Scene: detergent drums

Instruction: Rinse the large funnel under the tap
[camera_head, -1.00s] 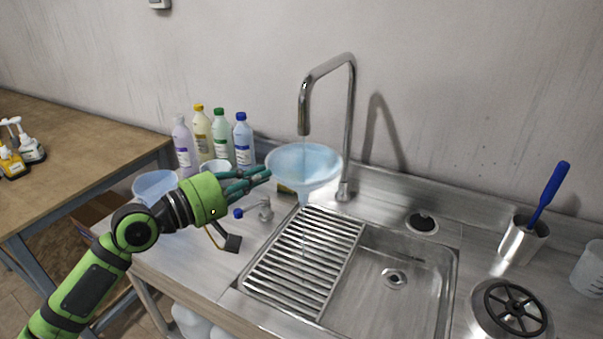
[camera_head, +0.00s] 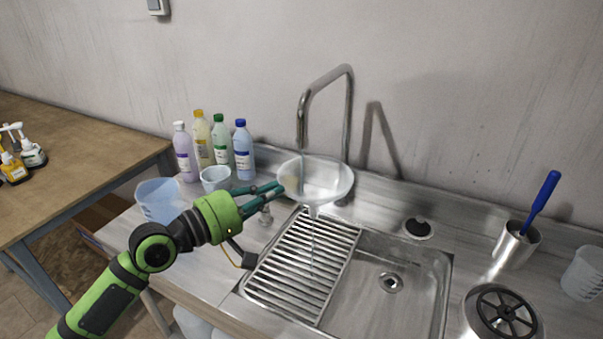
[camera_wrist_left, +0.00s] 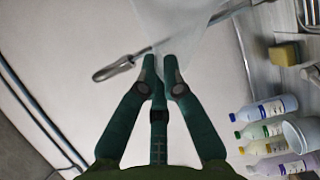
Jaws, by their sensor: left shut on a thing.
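The large funnel (camera_head: 330,180) is translucent and nearly colourless, held upright with its wide mouth up under the tap (camera_head: 347,110). My left gripper (camera_head: 276,190) is shut on the funnel's left rim. In the left wrist view the fingertips (camera_wrist_left: 163,66) meet at the pale funnel wall (camera_wrist_left: 178,22). The tap's spout end is just above the left part of the funnel mouth, and a thin clear stream seems to run from it. A faint stream drops from the funnel's stem toward the slatted rack. My right gripper is not in view.
The slatted rack (camera_head: 290,283) covers the left part of the sink (camera_head: 410,290). Several bottles (camera_head: 243,152), a white cup (camera_head: 215,179) and a blue tub (camera_head: 158,199) stand left. A metal holder (camera_head: 516,243) with a blue-handled brush (camera_head: 546,195) stands right.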

